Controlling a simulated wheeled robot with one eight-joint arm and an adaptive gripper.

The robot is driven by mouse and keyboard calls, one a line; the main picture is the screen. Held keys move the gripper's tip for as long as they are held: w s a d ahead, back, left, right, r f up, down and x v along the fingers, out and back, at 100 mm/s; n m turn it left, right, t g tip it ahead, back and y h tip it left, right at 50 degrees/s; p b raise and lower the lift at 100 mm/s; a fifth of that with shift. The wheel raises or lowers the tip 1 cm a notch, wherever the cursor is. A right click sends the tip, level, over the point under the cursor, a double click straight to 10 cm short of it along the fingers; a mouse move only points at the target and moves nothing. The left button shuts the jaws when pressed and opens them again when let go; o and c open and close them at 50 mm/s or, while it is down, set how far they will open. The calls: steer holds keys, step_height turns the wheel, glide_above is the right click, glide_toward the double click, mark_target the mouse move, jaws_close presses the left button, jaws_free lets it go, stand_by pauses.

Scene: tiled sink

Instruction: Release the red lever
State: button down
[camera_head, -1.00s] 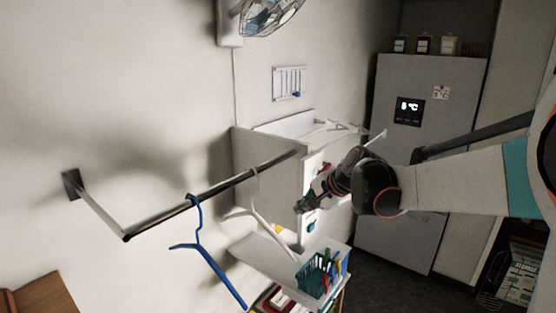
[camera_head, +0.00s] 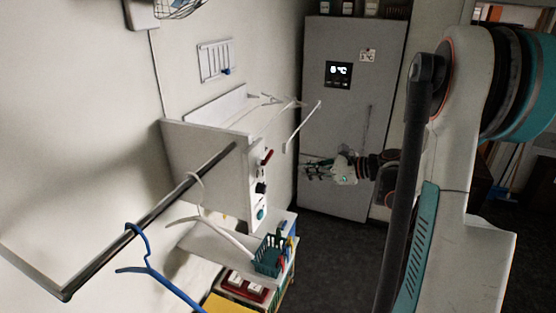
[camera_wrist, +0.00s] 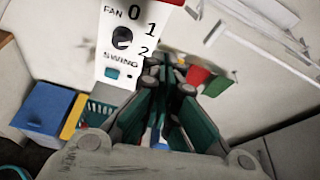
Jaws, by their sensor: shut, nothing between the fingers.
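The red lever (camera_head: 267,156) sits near the top of the narrow white control panel (camera_head: 259,190) on the white box. Below it are a dark knob (camera_head: 261,187) and a teal button (camera_head: 260,213). My gripper (camera_head: 308,172) is shut and empty, to the right of the panel and apart from it, with its fingers toward the panel. In the wrist view, the dark green fingers (camera_wrist: 168,88) point toward the panel (camera_wrist: 128,42), marked FAN 0 1 2 and SWING. A red part cut off at the top edge may be the lever.
A black rail (camera_head: 150,220) with a blue hanger (camera_head: 150,268) and a white hanger (camera_head: 210,215) stands left of the panel. A teal basket (camera_head: 268,258) sits on a shelf below it. A grey fridge (camera_head: 345,110) stands behind my gripper.

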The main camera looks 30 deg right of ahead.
steer(key=w+a+p, duration=0.4)
steer(key=w+a, duration=0.2)
steer(key=w, duration=0.1)
steer(key=shift+w+r, duration=0.2)
steer(key=shift+r, duration=0.1)
stand_by(0.5)
stand_by(0.3)
steer(key=shift+r+n+b, duration=0.15)
steer(key=shift+n+b, duration=0.15)
